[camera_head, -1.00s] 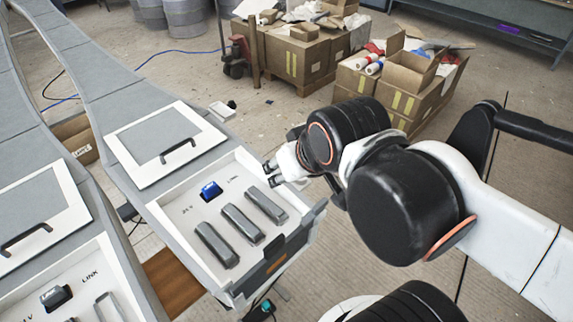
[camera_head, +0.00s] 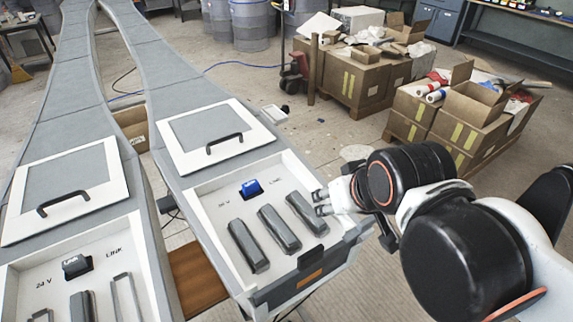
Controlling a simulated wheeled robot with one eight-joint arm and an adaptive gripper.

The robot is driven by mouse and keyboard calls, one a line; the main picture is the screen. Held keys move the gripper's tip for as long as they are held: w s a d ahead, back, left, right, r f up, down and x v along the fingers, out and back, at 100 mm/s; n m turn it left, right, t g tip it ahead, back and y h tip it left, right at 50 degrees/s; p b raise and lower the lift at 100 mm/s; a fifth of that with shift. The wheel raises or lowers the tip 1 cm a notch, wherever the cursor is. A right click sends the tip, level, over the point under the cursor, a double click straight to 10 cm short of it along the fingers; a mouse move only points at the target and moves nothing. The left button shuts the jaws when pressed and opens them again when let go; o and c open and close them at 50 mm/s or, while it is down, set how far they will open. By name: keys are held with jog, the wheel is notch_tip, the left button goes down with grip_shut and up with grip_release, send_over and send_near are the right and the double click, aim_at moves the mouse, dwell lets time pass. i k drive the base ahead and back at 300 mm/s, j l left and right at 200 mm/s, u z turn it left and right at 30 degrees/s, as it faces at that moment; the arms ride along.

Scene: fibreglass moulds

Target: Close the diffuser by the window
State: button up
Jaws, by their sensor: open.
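Nothing in view can be made out as a diffuser or a window. Two long grey moulds run away from me, each ending in a white open compartment. The right compartment (camera_head: 207,204) holds three grey bars (camera_head: 279,229) and a blue switch (camera_head: 250,188), marked 24 V and LINK. A white-framed lid (camera_head: 215,138) with a black handle lies flat behind it. My gripper (camera_head: 321,203) is open and empty at that compartment's right edge, beside the rightmost bar. I cannot tell whether it touches the edge.
Cardboard boxes (camera_head: 465,125) stand on the floor at the right, with a red pallet jack (camera_head: 293,78) and drums behind.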

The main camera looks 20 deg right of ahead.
aim_at(47, 195)
jog(key=u, duration=1.4)
jog(key=i+j, duration=0.4)
jog(key=j, duration=0.15)
jog(key=i+j, duration=0.4)
jog(key=i+j+z, duration=0.05)
jog(key=j, duration=0.05)
